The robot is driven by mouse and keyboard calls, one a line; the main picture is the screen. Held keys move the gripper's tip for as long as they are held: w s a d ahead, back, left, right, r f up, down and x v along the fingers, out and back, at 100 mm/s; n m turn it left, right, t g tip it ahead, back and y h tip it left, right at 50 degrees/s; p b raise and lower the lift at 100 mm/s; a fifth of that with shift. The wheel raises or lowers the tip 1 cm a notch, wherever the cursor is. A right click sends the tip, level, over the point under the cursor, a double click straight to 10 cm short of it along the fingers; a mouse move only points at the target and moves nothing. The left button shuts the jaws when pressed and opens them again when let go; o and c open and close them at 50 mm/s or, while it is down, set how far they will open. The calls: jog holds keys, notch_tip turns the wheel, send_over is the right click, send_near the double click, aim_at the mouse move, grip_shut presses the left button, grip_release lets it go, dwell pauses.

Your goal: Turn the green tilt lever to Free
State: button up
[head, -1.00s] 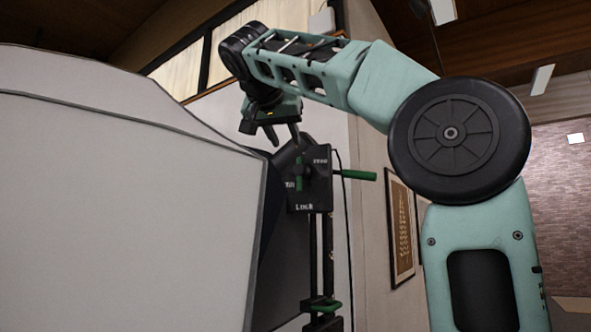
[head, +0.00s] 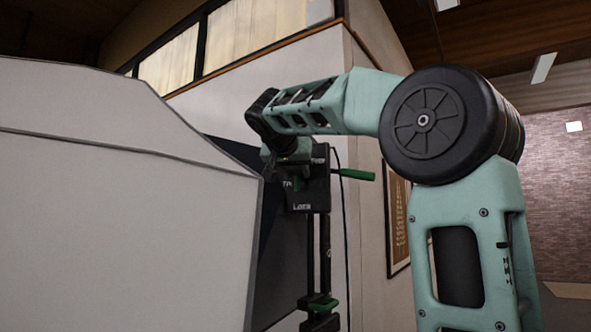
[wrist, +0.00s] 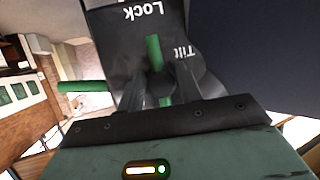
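The green tilt lever (wrist: 153,50) is on a black panel (wrist: 110,35) marked "Lock" and "Tilt", which look upside down in the wrist view. The lever's upper end points towards "Lock". My gripper (wrist: 160,78) is at the panel, with its dark fingers on either side of the lever and a gap between them. Whether either finger touches the lever I cannot tell.
A second green handle (head: 355,174) sticks out to the right of the panel; it also shows in the wrist view (wrist: 85,87). A green-handled clamp (head: 322,304) sits lower on the black post. A large pale grey housing (head: 120,200) fills the left. A framed picture (head: 397,220) hangs behind.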

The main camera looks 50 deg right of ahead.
grip_shut()
jog(key=shift+n, duration=0.3)
jog(key=shift+r+n+g+p, duration=0.15)
jog(key=shift+n+g+p, duration=0.15)
jog(key=shift+n+g, duration=0.85)
jog(key=n+g+h+p, duration=0.1)
jog(key=n+g, duration=0.1)
jog(key=n, duration=0.1)
jog(key=shift+a, duration=0.1)
jog(key=n+g+h, duration=0.1)
jog(key=n+g, duration=0.1)
jog(key=n, duration=0.1)
jog(key=n+g+h, duration=0.1)
jog(key=n, duration=0.2)
jog(key=shift+g+p, duration=0.25)
jog(key=shift+p, duration=0.05)
jog(key=shift+n+h, duration=0.25)
jog(key=shift+h, duration=0.05)
